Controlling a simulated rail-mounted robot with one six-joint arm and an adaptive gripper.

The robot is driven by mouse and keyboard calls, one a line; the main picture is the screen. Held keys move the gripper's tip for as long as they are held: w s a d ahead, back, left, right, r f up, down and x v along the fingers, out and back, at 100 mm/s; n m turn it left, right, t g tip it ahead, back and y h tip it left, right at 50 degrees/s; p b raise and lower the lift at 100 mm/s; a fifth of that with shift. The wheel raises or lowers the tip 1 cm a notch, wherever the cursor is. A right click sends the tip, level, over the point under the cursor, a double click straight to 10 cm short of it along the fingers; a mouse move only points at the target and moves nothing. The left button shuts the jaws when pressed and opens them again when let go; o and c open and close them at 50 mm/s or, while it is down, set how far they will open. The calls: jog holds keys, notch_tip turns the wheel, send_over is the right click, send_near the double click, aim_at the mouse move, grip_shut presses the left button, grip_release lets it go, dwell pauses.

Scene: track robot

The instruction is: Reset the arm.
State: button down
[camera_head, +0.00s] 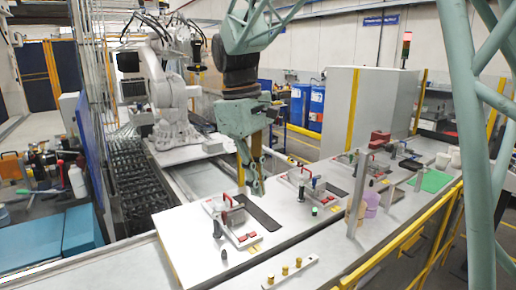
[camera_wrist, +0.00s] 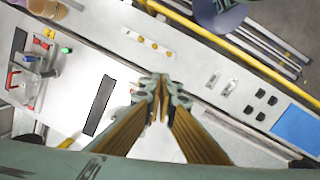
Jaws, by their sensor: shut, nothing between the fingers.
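My gripper (camera_head: 258,188) hangs from my teal arm near the middle of the head view, pointing down above the white worktable (camera_head: 190,262). It is shut and holds nothing. In the wrist view my gripper (camera_wrist: 162,80) shows with its fingertips together above the table. A black strip (camera_head: 257,212) lies on the table just below it in the head view. The strip also shows to the left of the fingers in the wrist view (camera_wrist: 99,106).
A clamp fixture with red parts (camera_head: 232,222) stands left of the strip. A second fixture (camera_head: 305,182) stands to the right. A row of yellow pegs (camera_head: 285,271) is at the front. A yellow rail (camera_head: 400,240) runs along the right. A white robot arm (camera_head: 165,85) stands behind.

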jog(key=s+d+r+m+t+y+b, duration=0.1)
jog(key=s+d+m+b, duration=0.15)
jog(key=s+d, duration=0.6)
jog(key=s+d+r+m+t+b, duration=0.1)
jog(key=s+d+m, duration=0.2)
jog(key=s+d, duration=0.55)
jog(key=s+d+f+m+t, duration=0.1)
jog(key=s+d+f+m, duration=0.1)
jog(key=s, duration=0.7)
jog(key=s+d+f+m+t, duration=0.1)
jog(key=s+d+f+m, duration=0.1)
jog(key=s, duration=0.8)
jog(key=shift+f+m+y, duration=0.3)
jog(key=shift+m, duration=0.25)
